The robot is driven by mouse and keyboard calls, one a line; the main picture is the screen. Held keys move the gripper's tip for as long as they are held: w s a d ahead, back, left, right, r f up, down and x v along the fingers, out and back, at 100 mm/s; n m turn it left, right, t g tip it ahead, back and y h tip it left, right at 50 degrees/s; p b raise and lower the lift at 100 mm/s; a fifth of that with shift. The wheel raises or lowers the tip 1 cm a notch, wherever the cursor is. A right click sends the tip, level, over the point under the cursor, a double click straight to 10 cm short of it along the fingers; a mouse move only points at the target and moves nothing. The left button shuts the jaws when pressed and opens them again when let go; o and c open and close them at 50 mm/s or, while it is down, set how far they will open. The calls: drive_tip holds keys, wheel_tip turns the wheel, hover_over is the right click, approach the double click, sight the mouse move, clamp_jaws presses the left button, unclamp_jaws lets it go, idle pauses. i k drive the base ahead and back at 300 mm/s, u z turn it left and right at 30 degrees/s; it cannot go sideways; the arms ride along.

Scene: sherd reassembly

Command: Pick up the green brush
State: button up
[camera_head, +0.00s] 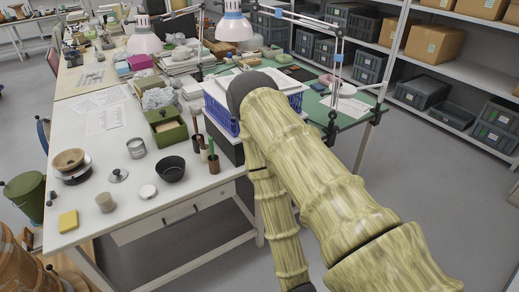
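A thin green upright piece (211,147), which looks like the green brush, stands near the right front edge of the white table (110,165). Its lower part meets a dark brown holder or base (214,164); I cannot tell which. Other slim dark upright items (197,127) stand just behind and left of it. My large bamboo-textured arm fills the middle and right of the view, passing to the right of the brush. My gripper is out of the frame, so its opening and contents are hidden.
A black bowl (171,170), a tin can (136,148) and an open green box (167,127) stand left of the brush. A blue crate (219,115) is close behind it, partly hidden by my arm. A yellow block (68,221) lies at the front left.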

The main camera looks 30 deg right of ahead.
sight(210, 138)
drive_tip(key=z, duration=1.55)
drive_tip(key=i, duration=1.3)
drive_tip(key=u, duration=1.8)
